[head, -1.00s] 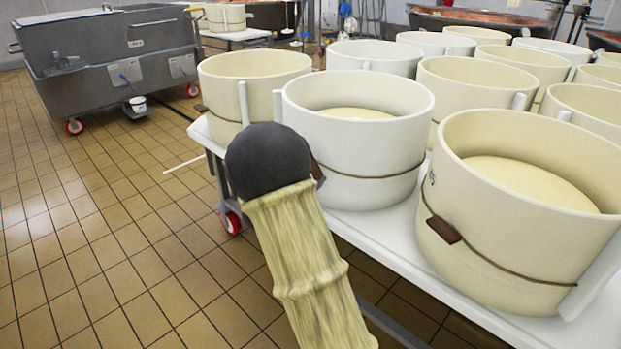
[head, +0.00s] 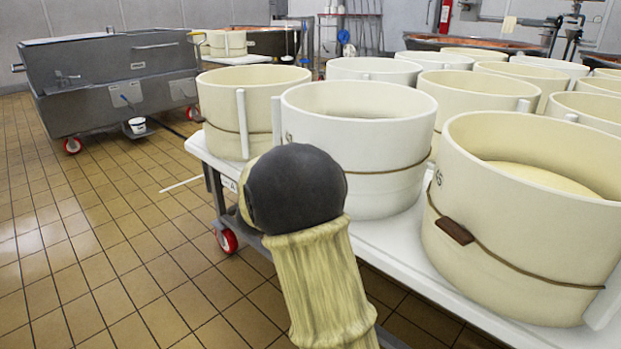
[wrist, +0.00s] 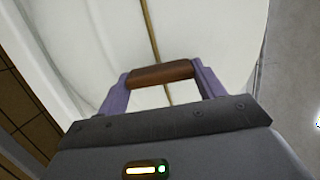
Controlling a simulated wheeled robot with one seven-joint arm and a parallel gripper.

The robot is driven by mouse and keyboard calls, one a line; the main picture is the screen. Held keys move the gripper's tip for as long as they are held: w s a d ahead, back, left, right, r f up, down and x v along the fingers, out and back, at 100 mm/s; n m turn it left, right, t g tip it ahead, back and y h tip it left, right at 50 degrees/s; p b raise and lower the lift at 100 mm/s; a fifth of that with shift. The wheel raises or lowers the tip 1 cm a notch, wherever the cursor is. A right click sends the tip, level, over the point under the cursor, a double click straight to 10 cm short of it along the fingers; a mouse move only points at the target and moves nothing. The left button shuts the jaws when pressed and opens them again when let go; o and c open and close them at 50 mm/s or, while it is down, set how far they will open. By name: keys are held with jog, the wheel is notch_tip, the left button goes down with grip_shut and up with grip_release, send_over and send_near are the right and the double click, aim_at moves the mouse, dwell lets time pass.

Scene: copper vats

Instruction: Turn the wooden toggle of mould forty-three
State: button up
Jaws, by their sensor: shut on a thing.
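The wooden toggle (wrist: 158,71) is a small brown bar on the mould's cord, in the wrist view. My gripper (wrist: 163,78) is shut on it, with one purple finger at each end of the bar. The mould (head: 365,145) is a white round tub with a brown cord around it, in the middle of the head view. Its pale wall also fills much of the wrist view (wrist: 90,40). In the head view my dark wrist and sleeved arm hide the gripper, the toggle and most of the mould's number.
A cream mould (head: 500,245) marked 45, with its own brown toggle (head: 455,231), stands close on the right. Another mould (head: 225,110) stands behind left. Several more fill the white table (head: 385,238). Tiled floor (head: 110,250) is clear at left, before a grey wheeled vat (head: 120,85).

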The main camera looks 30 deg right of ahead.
jog(key=shift+f, duration=0.1)
jog(key=o, duration=1)
jog(key=p+v, duration=0.5)
jog(key=v, duration=1.2)
jog(key=shift+a, duration=0.2)
